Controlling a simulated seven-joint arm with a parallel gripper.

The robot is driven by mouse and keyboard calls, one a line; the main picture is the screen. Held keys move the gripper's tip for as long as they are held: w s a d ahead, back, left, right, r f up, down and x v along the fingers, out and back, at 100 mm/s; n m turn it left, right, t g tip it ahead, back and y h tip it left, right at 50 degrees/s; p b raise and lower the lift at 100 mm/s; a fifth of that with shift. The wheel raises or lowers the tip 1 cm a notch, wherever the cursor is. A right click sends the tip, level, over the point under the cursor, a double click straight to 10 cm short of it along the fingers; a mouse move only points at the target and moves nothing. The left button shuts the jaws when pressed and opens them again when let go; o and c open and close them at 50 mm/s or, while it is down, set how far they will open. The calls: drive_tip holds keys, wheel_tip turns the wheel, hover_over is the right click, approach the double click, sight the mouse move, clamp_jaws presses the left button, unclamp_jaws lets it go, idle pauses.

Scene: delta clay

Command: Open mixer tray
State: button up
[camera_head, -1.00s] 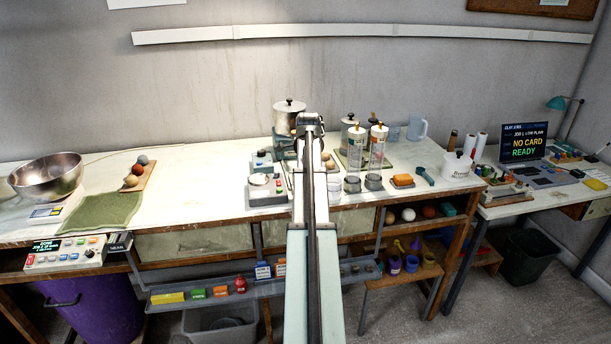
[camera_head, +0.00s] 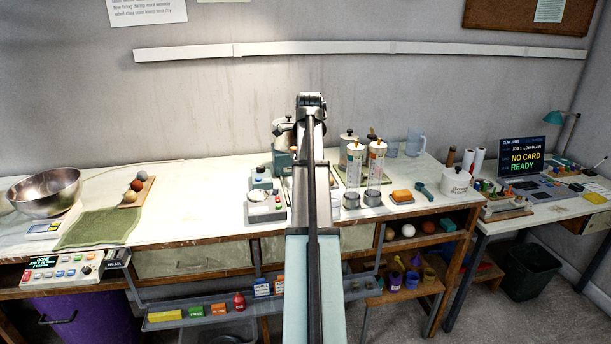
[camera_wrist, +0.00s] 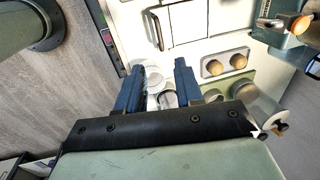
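The mixer seems to be the grey-green machine with a lidded metal pot (camera_head: 281,127) at the back of the white bench, left of my arm. My arm covers much of it in the head view, and I cannot make out its tray there. My gripper (camera_wrist: 160,66) shows in the wrist view with two blue fingers apart and nothing held between them. In the head view its fingers are hidden behind my raised arm. White round items (camera_wrist: 160,92) lie beyond and between the fingers. A grey-green machine part (camera_wrist: 285,25) shows at the upper right of the wrist view.
A metal bowl (camera_head: 47,192) and green cloth (camera_head: 98,228) are farther left. The bench between cloth and device is clear.

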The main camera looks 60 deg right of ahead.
drive_tip(key=shift+s+a+r, duration=0.15)
drive_tip(key=shift+r, duration=0.9)
